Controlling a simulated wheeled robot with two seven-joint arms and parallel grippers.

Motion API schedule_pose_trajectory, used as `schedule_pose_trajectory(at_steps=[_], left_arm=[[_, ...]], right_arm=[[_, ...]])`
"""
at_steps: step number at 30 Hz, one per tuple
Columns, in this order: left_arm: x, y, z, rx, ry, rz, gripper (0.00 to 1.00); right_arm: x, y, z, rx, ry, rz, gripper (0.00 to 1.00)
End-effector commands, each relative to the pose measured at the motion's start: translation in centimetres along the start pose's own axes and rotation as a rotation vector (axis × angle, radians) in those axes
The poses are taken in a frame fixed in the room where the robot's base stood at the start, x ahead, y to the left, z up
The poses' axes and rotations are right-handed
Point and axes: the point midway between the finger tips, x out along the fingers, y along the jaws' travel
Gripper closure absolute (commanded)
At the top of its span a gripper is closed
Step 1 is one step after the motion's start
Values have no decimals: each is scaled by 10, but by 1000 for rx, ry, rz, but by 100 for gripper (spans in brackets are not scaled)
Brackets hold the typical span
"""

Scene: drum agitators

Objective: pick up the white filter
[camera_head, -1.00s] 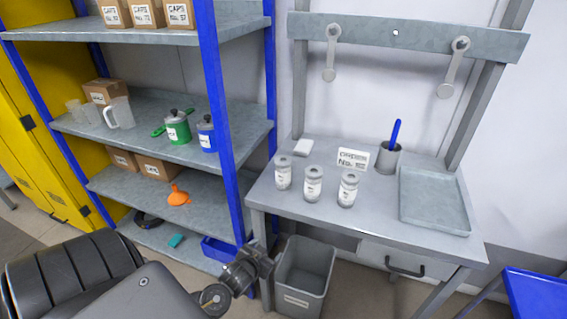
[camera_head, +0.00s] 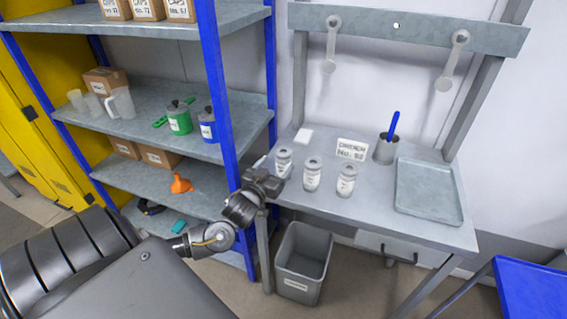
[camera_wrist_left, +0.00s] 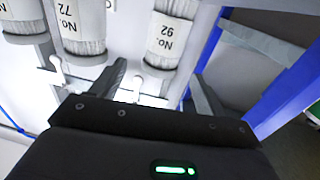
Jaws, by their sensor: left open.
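A small flat white square, which looks like the white filter (camera_head: 303,137), lies at the back left of the grey worktable (camera_head: 420,226). My left gripper (camera_head: 264,182) is at the table's front left corner, close to the leftmost jar (camera_head: 283,163). It is in front of the white square and apart from it. In the left wrist view its two fingers (camera_wrist_left: 160,85) stand apart with nothing held between them. I cannot clearly make out the white square in that view. My right gripper does not show.
Several labelled jars stand near the table's front, including a middle jar (camera_head: 313,173) and a right one (camera_head: 346,180). A blue shelf post (camera_head: 228,110) rises close left of my gripper. A sign (camera_head: 351,149), a cup (camera_head: 385,150) and a tray (camera_head: 428,188) are farther right.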

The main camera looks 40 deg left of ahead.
Motion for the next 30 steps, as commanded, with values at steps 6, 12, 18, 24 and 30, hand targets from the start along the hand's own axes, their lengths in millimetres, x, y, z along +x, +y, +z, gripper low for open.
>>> schedule_pose_trajectory(at_steps=[6,12,18,24,30], left_arm=[[12,0,0,0,-1,1,25],[28,-2,-8,3,1,-1,25],[56,-2,-7,1,0,0,25],[63,-2,-4,0,-2,1,25],[63,-2,-4,0,-2,1,33]], right_arm=[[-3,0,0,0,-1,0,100],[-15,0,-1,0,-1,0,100],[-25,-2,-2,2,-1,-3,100],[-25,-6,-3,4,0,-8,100],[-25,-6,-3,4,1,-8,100]])
